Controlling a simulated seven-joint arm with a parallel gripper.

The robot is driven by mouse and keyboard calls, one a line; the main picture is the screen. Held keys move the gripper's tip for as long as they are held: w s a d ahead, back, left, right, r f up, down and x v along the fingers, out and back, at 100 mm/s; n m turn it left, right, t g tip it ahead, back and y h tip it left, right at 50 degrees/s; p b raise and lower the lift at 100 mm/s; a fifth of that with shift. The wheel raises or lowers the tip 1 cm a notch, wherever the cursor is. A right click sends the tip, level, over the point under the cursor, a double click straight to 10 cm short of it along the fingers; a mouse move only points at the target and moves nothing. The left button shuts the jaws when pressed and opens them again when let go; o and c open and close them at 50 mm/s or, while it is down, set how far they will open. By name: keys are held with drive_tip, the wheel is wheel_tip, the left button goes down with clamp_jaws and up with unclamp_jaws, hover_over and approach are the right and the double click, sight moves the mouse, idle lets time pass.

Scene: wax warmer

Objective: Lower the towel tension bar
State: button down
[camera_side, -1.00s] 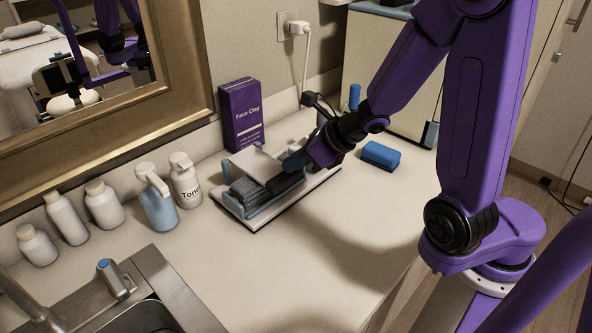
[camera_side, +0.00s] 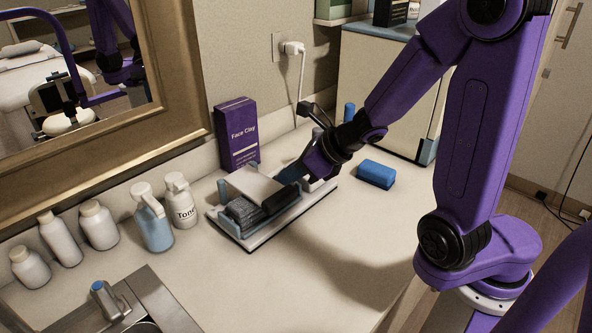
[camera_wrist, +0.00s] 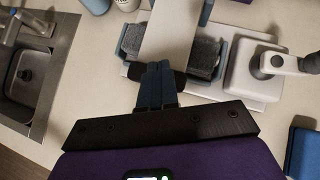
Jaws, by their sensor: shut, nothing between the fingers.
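The towel holder is a pale tray (camera_side: 250,243) on the counter with a grey towel (camera_side: 242,212) in it. A flat pale bar (camera_side: 256,183), which looks like the tension bar, spans above the towel. A black grip (camera_side: 283,199) lies at its near end. In the wrist view the bar (camera_wrist: 172,35) crosses between two grey towel parts, with the black grip (camera_wrist: 181,78) at its end. My gripper (camera_wrist: 158,68) is shut and empty, its blue fingertips over the middle of the grip. Whether they touch it is unclear. The fingers partly hide the grip.
A white warmer-like unit (camera_wrist: 253,68) stands right beside the holder. A blue block (camera_side: 376,174) lies to the right, a purple Face Clay box (camera_side: 236,134) behind. Several bottles (camera_side: 153,222) and a sink (camera_side: 150,305) are on the left. The counter in front is clear.

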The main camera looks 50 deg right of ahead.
drive_tip(key=shift+v, duration=2.9)
drive_tip(key=v, duration=1.7)
drive_tip(key=w+f+n+g, duration=0.4)
drive_tip(key=f+n+g, duration=0.5)
drive_tip(key=n, duration=1.2)
drive_tip(key=s+f+n+h, duration=0.1)
drive_tip(key=s+f+n, duration=0.2)
drive_tip(key=s+n, duration=0.3)
drive_tip(key=s+a+f+n+h, duration=0.1)
drive_tip(key=s+n, duration=0.5)
drive_tip(key=n, duration=1.1)
drive_tip(key=shift+f+t+h, duration=0.4)
drive_tip(key=shift+f+h, duration=0.2)
drive_tip(key=shift+f, duration=0.25)
